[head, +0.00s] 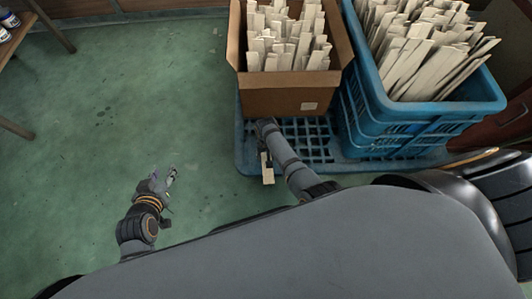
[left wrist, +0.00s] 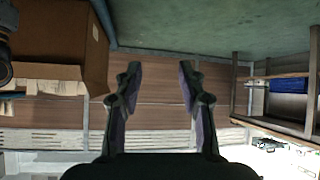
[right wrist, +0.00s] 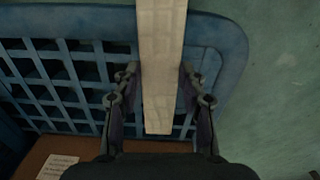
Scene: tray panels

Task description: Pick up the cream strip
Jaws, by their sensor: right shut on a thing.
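My right gripper (right wrist: 158,85) is shut on a cream strip (right wrist: 160,40), a flat pale bar that runs between its fingers in the right wrist view. In the head view the strip (head: 267,174) shows just left of my right forearm, over the edge of the blue pallet, in front of the cardboard box. The right fingers are hard to make out there. My left gripper (head: 170,180) is open and empty over the green floor. Its fingers stand apart with nothing between them in the left wrist view (left wrist: 158,85).
An open cardboard box (head: 285,101) full of upright cream strips stands on the blue pallet (head: 248,160). To its right, blue crates (head: 400,118) hold many more strips. Wooden shelf legs (head: 50,25) stand at upper left. The green floor (head: 110,100) on the left is clear.

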